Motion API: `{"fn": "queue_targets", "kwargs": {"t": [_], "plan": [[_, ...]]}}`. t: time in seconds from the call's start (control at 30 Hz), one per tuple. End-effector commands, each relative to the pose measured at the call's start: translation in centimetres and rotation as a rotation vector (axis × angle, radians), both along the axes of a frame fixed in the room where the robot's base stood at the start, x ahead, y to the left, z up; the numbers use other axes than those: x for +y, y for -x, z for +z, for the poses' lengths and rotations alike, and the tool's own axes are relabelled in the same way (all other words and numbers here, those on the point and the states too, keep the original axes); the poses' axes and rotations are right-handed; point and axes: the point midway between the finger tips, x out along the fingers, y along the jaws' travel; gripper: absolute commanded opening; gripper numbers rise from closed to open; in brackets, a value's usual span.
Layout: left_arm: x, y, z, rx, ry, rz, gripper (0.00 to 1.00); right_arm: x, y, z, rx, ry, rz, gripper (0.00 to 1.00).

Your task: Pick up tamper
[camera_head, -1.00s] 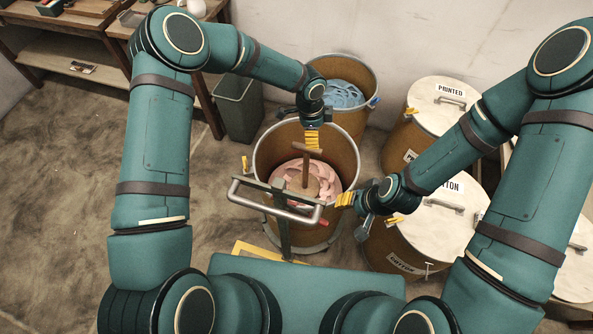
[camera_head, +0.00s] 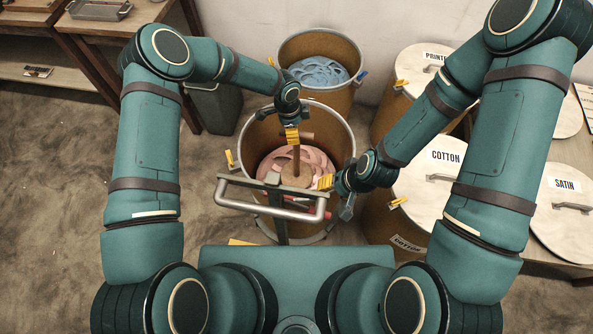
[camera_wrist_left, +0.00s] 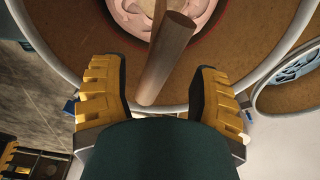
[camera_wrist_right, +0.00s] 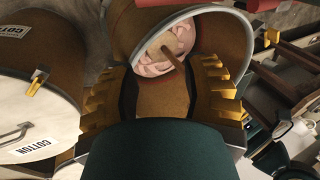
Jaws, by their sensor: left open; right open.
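The tamper, a wooden tool with a crossbar handle, a shaft (camera_head: 296,160) and a round foot (camera_head: 297,177), stands upright in a brown drum (camera_head: 346,150) on pink tape. In the left wrist view, its handle (camera_wrist_left: 165,62) lies just ahead of and between the open fingers of my left gripper (camera_wrist_left: 161,95), with no clear contact. My left gripper (camera_head: 292,136) is above the handle in the head view. My right gripper (camera_head: 326,182) is open at the drum's right side. In the right wrist view, the tamper (camera_wrist_right: 172,58) stands beyond the open right fingers (camera_wrist_right: 160,92).
A metal push bar (camera_head: 270,207) stands in front of the drum. A drum of blue tape (camera_head: 318,72) is behind. Lidded drums, one marked cotton (camera_head: 440,172), stand on the right. A dark bin (camera_head: 216,108) is at the left rear, with open floor (camera_head: 50,200) at left.

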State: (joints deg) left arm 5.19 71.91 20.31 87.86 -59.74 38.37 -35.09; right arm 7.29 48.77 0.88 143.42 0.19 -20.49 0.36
Motion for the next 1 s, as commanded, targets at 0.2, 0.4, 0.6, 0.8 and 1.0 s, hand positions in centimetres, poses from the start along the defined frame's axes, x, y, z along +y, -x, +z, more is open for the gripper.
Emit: {"fn": "queue_targets", "kwargs": {"t": [0.2, 0.4, 0.6, 0.8, 1.0], "plan": [[-0.3, 0.1, -1.7, 0.001, 0.001, 0.0, 0.61, 0.0, 0.1, -0.2, 0.002, 0.0, 0.002, 0.47], [-0.8, 0.2, -4.6, 0.001, 0.001, 0.0, 0.61, 0.0, 0.2, -0.6, 0.004, -0.001, 0.004, 0.47], [-0.9, 0.1, -5.6, -0.002, 0.001, 0.0, 0.61, 0.0, 0.2, -0.7, 0.005, -0.001, 0.004, 0.47], [-0.9, 0.1, -5.5, -0.002, 0.001, 0.0, 0.6, 0.0, 0.2, -0.6, 0.005, -0.001, 0.004, 0.47], [-0.9, 0.1, -5.5, -0.002, 0.0, 0.0, 0.0, 0.0, 0.2, -0.6, 0.005, -0.001, 0.004, 0.47]]}}
